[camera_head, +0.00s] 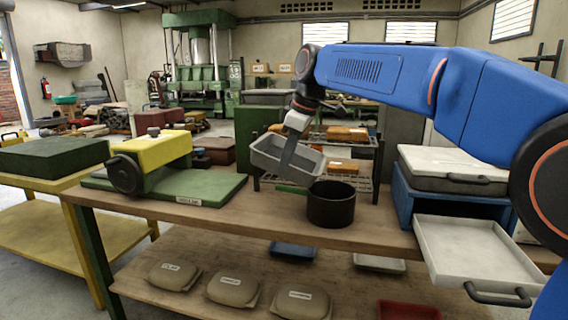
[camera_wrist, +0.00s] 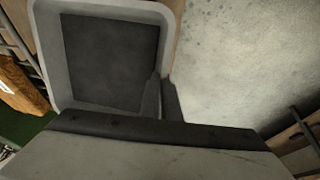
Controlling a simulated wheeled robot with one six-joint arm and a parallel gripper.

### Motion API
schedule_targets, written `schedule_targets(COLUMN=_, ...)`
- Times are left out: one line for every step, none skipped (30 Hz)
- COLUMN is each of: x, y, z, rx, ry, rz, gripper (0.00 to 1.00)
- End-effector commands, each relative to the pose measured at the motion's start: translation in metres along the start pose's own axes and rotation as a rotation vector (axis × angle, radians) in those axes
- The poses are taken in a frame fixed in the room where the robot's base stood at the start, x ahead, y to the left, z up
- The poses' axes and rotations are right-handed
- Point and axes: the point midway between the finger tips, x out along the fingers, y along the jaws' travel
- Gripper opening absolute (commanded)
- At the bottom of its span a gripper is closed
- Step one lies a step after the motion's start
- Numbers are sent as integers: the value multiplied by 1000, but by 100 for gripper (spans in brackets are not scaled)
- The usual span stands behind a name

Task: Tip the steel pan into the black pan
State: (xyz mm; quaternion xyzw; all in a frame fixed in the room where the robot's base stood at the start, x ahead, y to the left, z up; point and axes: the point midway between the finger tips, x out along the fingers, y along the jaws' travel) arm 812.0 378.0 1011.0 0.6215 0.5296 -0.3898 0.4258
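The steel pan (camera_head: 272,162) is a grey rectangular tray with sloping walls, in the air above the workbench. It looks tilted down to the right. In the wrist view, the steel pan (camera_wrist: 50,85) shows a dark grey rectangle covering its floor; I cannot tell whether this is a lining or contents. My gripper (camera_head: 287,160) is shut on one side wall of the pan, with a finger on each side of the wall in the wrist view (camera_wrist: 162,98). The black pan (camera_head: 331,208) is round and deep, upright on the bench, below and right of the steel pan. Its inside is mostly hidden.
A green handle-like piece (camera_head: 291,189) lies left of the black pan. A yellow and black device (camera_head: 152,150) on a green plate stands left. A blue cabinet (camera_head: 440,200) with an open drawer (camera_head: 470,250) is right. A wire rack (camera_head: 345,150) stands behind.

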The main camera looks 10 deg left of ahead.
Motion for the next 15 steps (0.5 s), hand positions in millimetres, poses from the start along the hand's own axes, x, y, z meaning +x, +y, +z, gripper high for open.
schedule_targets(x=-3, y=0, z=3, rx=8, ry=45, rz=1, gripper=0)
schedule_targets(x=-4, y=0, z=4, rx=12, ry=74, rz=1, gripper=0)
schedule_targets(x=-6, y=1, z=4, rx=19, ry=111, rz=3, gripper=0)
schedule_targets(x=-6, y=1, z=6, rx=20, ry=135, rz=0, gripper=0)
schedule_targets(x=-7, y=1, z=7, rx=23, ry=162, rz=0, gripper=0)
schedule_targets(x=-8, y=1, z=9, rx=29, ry=194, rz=1, gripper=0)
schedule_targets(x=-10, y=1, z=10, rx=32, ry=220, rz=2, gripper=0)
schedule_targets(x=-10, y=1, z=11, rx=34, ry=243, rz=0, gripper=0)
schedule_targets(x=-11, y=2, z=12, rx=38, ry=273, rz=0, gripper=0)
schedule_targets(x=-11, y=2, z=14, rx=41, ry=296, rz=0, gripper=0)
schedule_targets(x=-13, y=2, z=15, rx=44, ry=319, rz=2, gripper=0)
schedule_targets(x=-13, y=2, z=16, rx=47, ry=348, rz=0, gripper=0)
schedule_targets(x=-14, y=2, z=17, rx=49, ry=369, rz=0, gripper=0)
schedule_targets(x=-14, y=2, z=18, rx=52, ry=389, rz=-1, gripper=0)
schedule_targets(x=-16, y=2, z=19, rx=56, ry=418, rz=1, gripper=0)
